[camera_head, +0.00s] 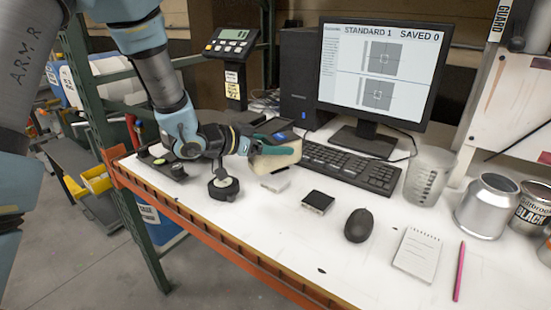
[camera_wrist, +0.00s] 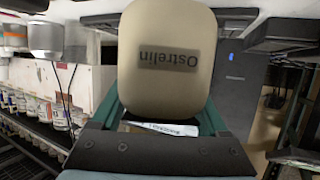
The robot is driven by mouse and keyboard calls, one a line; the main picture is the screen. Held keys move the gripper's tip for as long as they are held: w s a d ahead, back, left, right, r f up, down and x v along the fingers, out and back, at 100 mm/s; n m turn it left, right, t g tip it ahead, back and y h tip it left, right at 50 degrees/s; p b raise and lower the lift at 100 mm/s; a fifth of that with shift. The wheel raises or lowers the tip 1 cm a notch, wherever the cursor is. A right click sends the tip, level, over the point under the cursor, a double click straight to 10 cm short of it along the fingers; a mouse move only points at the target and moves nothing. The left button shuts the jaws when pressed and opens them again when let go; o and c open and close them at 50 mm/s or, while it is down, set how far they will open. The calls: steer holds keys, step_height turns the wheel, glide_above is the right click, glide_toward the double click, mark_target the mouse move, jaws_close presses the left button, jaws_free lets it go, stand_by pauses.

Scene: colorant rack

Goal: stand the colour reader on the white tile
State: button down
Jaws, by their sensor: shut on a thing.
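My gripper (camera_head: 270,140), with dark green fingers, is shut on a cream, rounded block that I take for the colour reader (camera_head: 278,157). In the wrist view the reader (camera_wrist: 165,75) fills the middle between the fingers, with the dark word "Ostrelin" upside down on its face. A small pale block, which looks like the white tile (camera_head: 271,184), lies on the table just below the reader in the head view. The reader hides part of it, and I cannot tell whether the two touch. A similar block with a black top (camera_head: 318,200) lies to its right.
A keyboard (camera_head: 350,167) and monitor (camera_head: 380,75) stand behind. A round black item (camera_head: 223,188) is left of the pale block. A mouse (camera_head: 358,225), notepad (camera_head: 417,252), clear beaker (camera_head: 428,175) and metal can (camera_head: 486,205) are to the right. The front table strip is mostly clear.

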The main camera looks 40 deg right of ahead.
mark_target(275, 158)
steer(key=shift+f+p, duration=0.45)
steer(key=shift+f, duration=1.5)
steer(key=shift+f, duration=0.2)
jaws_free()
steer(key=shift+r, duration=0.1)
steer(key=shift+w+a+r, duration=0.1)
steer(key=shift+a, duration=0.05)
steer(key=b+v, duration=0.3)
steer(key=v, duration=0.8)
steer(key=shift+a, duration=0.35)
